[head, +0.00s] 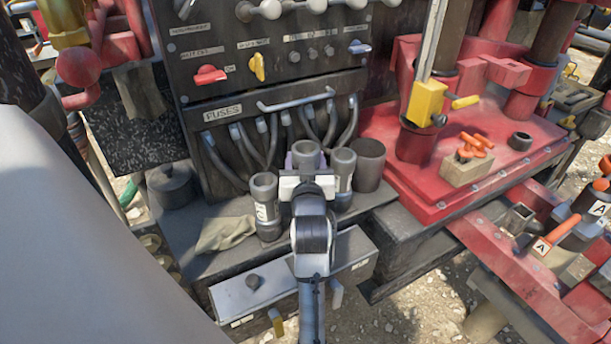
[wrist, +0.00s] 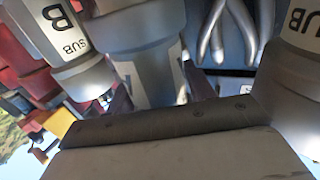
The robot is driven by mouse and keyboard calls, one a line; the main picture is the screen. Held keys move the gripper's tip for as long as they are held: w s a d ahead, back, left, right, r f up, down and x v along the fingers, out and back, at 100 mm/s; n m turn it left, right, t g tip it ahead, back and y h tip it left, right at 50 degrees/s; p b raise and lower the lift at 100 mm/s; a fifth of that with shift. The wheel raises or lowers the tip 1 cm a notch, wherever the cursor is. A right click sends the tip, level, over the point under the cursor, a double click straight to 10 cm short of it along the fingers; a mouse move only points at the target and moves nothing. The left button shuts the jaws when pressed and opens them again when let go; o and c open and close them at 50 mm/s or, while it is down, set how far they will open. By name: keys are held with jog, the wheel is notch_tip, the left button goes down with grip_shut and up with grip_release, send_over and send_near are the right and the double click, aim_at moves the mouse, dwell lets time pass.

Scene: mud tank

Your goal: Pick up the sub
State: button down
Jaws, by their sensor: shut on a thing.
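The sub in my grasp is a grey cylinder (head: 306,152) with an open, hollow top. It stands among similar subs on the ledge below the fuse panel. My gripper (head: 307,180) is shut on it and hides most of its lower part. In the wrist view the held sub (wrist: 140,40) fills the upper middle, between the fingers. A second sub (head: 265,200) stands close on the left and a third (head: 343,168) close on the right. Their SUB labels show in the wrist view. I cannot tell whether the held sub touches the ledge.
A dark open cup (head: 369,162) stands right of the subs. A cloth (head: 224,234) lies on the ledge at left. Cables (head: 262,145) hang from the fuse panel (head: 270,70) close behind. A red platform (head: 440,185) with a tan block (head: 467,170) is at right.

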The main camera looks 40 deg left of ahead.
notch_tip(320, 180, up, 15)
dwell(0.3)
dwell(1.1)
